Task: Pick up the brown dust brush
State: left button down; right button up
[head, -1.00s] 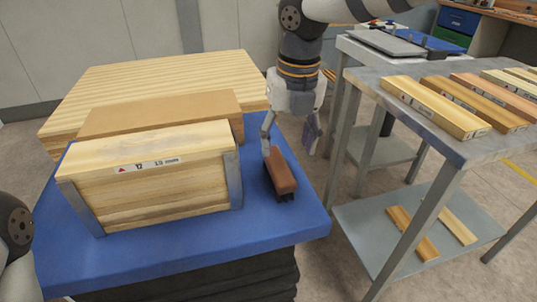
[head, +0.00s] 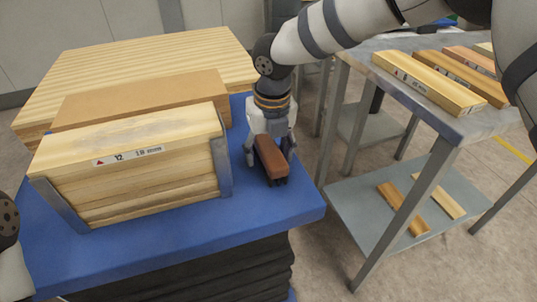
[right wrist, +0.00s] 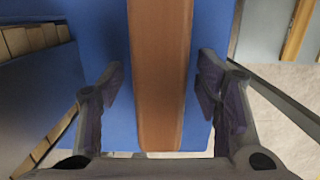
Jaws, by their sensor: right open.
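The brown dust brush (head: 271,158) lies on the blue table top (head: 180,236), right of the wood stack, with its dark bristles down at the near end. My right gripper (head: 269,157) is low around the brush's far part, one finger on each side. In the right wrist view the brush (right wrist: 160,75) runs lengthwise between the two open fingers (right wrist: 162,92), with a blue gap on each side. The tips seem not to touch it. My left gripper is not in view; only part of my left arm shows at the left edge.
A stack of light boards (head: 130,160) in a metal holder stands left of the brush. Larger wood blocks (head: 140,98) lie behind it. A grey metal table (head: 465,122) with several wood strips stands at the right, with a lower shelf (head: 365,210).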

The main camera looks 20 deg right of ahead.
aim_at(269, 146)
jog(key=shift+c, duration=0.5)
jog(key=c, duration=1.2)
jog(key=shift+r, duration=0.2)
notch_tip(269, 146, up, 10)
jog(key=shift+f, duration=0.1)
